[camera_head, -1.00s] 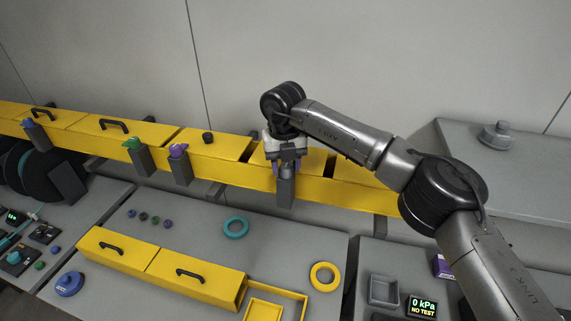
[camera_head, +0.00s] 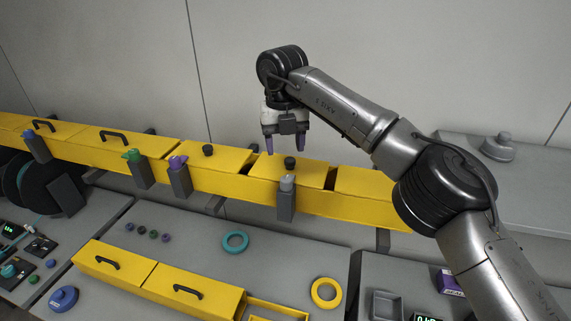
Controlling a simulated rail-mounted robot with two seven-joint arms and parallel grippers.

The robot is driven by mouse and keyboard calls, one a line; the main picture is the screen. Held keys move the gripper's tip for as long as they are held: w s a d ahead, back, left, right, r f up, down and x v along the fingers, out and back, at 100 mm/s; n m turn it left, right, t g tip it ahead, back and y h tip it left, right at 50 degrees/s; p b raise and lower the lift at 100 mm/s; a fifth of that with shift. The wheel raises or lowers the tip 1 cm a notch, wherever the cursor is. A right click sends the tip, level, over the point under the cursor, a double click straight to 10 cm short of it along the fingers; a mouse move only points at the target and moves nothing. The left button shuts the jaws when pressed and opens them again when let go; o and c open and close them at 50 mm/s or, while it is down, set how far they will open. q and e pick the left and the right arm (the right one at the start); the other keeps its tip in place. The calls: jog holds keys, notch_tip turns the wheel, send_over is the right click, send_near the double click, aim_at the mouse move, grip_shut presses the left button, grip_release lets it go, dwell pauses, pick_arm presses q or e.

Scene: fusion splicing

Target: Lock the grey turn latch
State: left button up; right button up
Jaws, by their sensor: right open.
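The grey turn latch (camera_head: 287,183) sits on top of a grey post (camera_head: 286,206) on the front face of the yellow duct (camera_head: 342,209), right of the picture's middle. My right gripper (camera_head: 285,146) hangs above and behind it, fingers pointing down. Its two dark, purplish fingers are apart, with nothing between them. The gripper does not touch the latch. The latch is small here, and I cannot tell its exact turn angle. My left gripper is not in view.
Purple (camera_head: 178,162), green (camera_head: 132,155) and blue (camera_head: 28,134) latches stand on similar posts to the left. A black knob (camera_head: 290,162) on the duct lid is just below my right gripper. Teal (camera_head: 235,242) and yellow (camera_head: 326,292) rings lie on the grey bench.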

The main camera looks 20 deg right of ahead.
jog(key=shift+r, duration=2.2)
